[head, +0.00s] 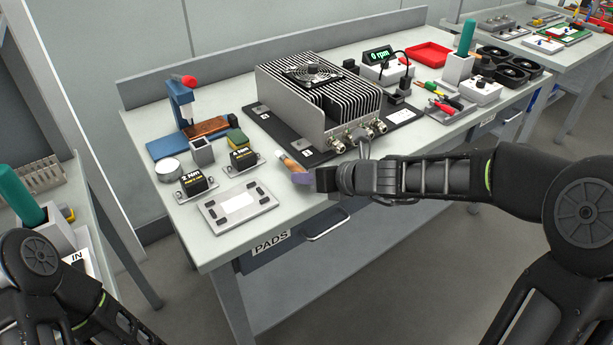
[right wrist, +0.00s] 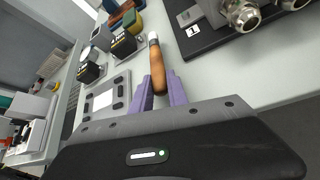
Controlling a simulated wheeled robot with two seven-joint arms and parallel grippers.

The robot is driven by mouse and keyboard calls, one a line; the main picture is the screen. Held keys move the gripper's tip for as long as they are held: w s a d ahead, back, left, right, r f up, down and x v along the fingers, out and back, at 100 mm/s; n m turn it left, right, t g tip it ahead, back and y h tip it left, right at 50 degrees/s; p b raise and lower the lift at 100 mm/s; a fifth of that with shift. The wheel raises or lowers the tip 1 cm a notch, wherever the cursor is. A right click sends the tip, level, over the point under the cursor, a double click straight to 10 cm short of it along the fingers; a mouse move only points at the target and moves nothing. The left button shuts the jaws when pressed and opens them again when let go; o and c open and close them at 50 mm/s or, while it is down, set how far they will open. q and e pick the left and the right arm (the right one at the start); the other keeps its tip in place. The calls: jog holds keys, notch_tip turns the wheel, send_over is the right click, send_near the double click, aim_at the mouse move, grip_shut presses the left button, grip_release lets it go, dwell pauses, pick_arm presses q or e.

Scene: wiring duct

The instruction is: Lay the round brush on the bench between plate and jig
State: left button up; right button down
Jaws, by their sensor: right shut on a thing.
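The round brush has a brown-orange wooden handle (head: 291,164) and a pale tip; it also shows in the right wrist view (right wrist: 157,68). My right gripper (head: 302,178) is shut on the handle with its purple fingers (right wrist: 163,92). The brush points away from the gripper, over the bench strip between the black plate (head: 283,138) and the grey flat jig with dark pads (head: 212,211). Whether it touches the bench is unclear. In the right wrist view, the jig (right wrist: 117,82) lies left of the brush and the black plate (right wrist: 197,43) right. My left gripper is out of view.
A finned unit (head: 318,95) with front connectors stands on the black plate. Two black torque blocks (head: 194,186) (head: 243,159), a grey cup (head: 202,152) and a blue press stand (head: 181,105) are at the left. The bench front edge runs under my right arm.

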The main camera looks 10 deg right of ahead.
jog(key=shift+f, duration=0.15)
jog(key=c, duration=1.3)
grip_release()
jog(key=shift+o, duration=0.5)
jog(key=shift+d+f, duration=0.15)
jog(key=shift+d, duration=0.05)
jog(key=shift+r+p, duration=0.95)
jog(key=shift+r, duration=0.1)
jog(key=shift+a+r+p, duration=0.15)
jog(key=shift+r+p, duration=1.35)
jog(key=shift+r, duration=0.15)
